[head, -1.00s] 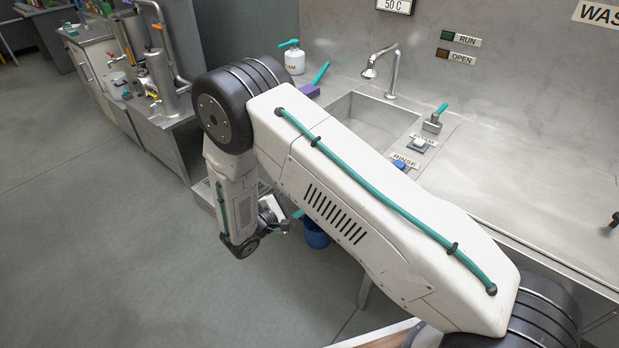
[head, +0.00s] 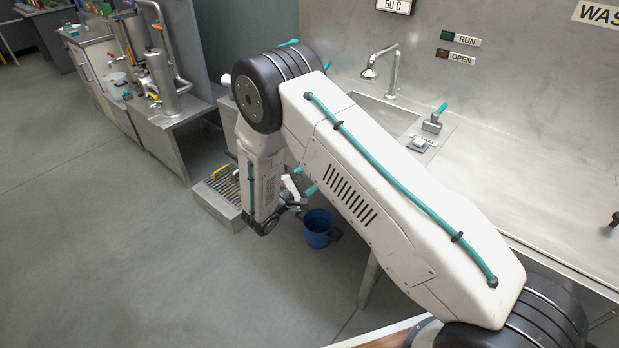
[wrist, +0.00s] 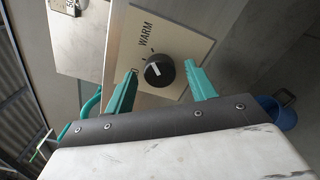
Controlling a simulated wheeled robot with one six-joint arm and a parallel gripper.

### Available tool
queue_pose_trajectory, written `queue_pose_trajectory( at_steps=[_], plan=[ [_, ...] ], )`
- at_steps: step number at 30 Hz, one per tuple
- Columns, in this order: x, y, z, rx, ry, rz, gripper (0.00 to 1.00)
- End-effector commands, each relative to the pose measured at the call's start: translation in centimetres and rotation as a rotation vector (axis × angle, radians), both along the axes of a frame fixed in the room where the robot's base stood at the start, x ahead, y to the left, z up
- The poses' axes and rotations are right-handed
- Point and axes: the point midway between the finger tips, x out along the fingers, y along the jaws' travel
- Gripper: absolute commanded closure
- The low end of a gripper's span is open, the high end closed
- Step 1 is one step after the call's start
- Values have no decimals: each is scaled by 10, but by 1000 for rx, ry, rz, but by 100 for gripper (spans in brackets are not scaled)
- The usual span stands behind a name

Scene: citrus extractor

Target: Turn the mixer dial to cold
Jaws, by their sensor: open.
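The mixer dial (wrist: 159,70) is a round black knob with a white pointer line, on a pale plate (wrist: 190,45) marked WARM in the wrist view. The pointer aims toward the plate's upper left in that view, near the tick marks. A second label is partly hidden behind the left finger. My gripper (wrist: 160,88) is open, with one teal finger on each side of the dial. I cannot tell whether either finger touches it. In the head view my gripper (head: 298,195) shows small below my arm, and the dial is hidden there.
A blue bucket (head: 319,228) stands on the floor close to my gripper, and it also shows in the wrist view (wrist: 277,112). The steel counter (head: 530,165) with its sink and tap (head: 385,70) lies behind my arm. The floor at left is open.

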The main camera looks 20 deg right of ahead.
Motion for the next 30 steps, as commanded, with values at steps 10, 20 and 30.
queue_pose_trajectory(
  at_steps=[10, 20, 30],
  plan=[
    [0, 0, 0, 0, 0, 0, 89],
    [0, 1, 0, -35, 52, 0, 89],
    [-1, 1, 0, -178, 261, 0, 89]
  ],
)
